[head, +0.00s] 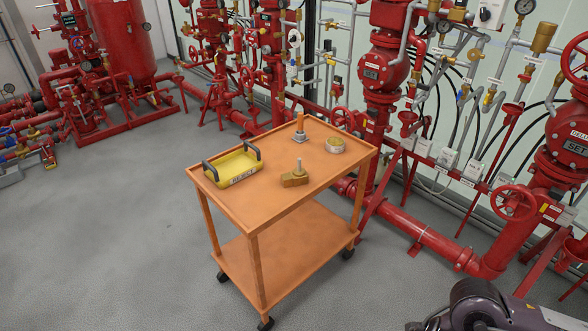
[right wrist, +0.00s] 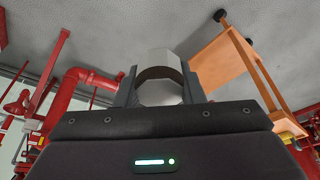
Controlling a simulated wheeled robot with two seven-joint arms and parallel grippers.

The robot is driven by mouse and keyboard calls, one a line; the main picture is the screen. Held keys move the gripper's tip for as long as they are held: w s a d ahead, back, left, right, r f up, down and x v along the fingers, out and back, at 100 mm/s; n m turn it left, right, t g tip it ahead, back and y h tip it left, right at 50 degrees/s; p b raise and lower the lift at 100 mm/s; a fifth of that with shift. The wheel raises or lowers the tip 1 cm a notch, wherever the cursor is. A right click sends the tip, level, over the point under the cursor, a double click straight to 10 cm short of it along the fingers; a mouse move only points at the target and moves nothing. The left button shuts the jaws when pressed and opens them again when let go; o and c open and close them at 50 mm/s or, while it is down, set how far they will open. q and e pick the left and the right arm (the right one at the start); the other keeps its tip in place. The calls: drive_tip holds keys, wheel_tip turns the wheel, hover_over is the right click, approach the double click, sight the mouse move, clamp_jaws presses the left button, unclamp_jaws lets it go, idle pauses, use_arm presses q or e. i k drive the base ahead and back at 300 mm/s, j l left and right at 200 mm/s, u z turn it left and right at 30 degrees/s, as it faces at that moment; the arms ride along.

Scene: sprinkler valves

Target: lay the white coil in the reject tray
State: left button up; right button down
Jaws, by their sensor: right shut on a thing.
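The white coil (right wrist: 158,60) is a pale ring in the right wrist view. My right gripper (right wrist: 160,90) is shut on it, one dark finger on each side. In the head view my right arm shows at the bottom right corner, and the coil is not visible there. A yellow tray (head: 217,180) with two dark handles stands on the left end of the orange cart's top. It has a pale label on its front, too small to read surely, and it looks empty. My right arm is apart from the cart. My left gripper is not in view.
The orange cart (head: 262,206) also carries a brass valve piece (head: 294,179), an orange-handled part (head: 299,134) and a round metal part (head: 335,145). Red pipes and valves (head: 430,235) line the wall behind and right of the cart. Grey floor (head: 120,240) is clear at left.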

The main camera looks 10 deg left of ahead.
sight(240, 167)
drive_tip(key=i+j+u, duration=0.2)
drive_tip(key=i+j, duration=0.45)
drive_tip(key=i+j+u, duration=0.25)
drive_tip(key=i+j, duration=0.3)
drive_tip(key=i, duration=0.1)
